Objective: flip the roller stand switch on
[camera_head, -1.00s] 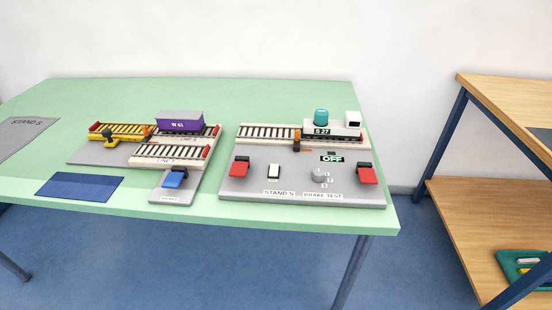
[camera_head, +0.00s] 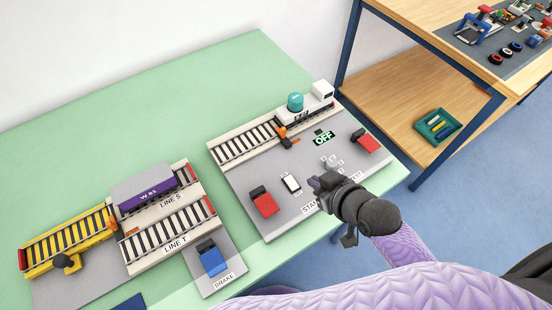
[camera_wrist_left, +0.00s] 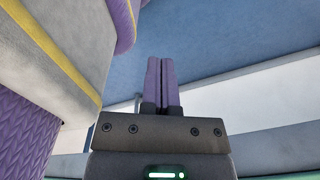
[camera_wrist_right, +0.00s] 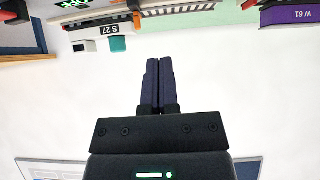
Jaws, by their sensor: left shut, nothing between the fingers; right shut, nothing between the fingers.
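The roller stand (camera_head: 232,183) is a grey board on the green table, with a track along its back. A white rocker switch (camera_head: 291,183) sits on it between a red block with a black top (camera_head: 264,203) and a small round knob (camera_head: 332,161). A display (camera_head: 323,138) reads OFF in green. My right gripper (camera_head: 314,184) is shut and empty, over the board's front edge just right of the white switch, covering part of the label. It also shows shut in the right wrist view (camera_wrist_right: 159,65). My left gripper (camera_wrist_left: 160,62) is shut and empty, seen only in the left wrist view.
A locomotive (camera_head: 303,105) with a teal dome stands on the stand's track. A second red block (camera_head: 368,140) is at the board's right. A two-line track board with a purple wagon (camera_head: 147,192) lies left. A wooden shelf unit (camera_head: 390,115) stands right. The table's back is clear.

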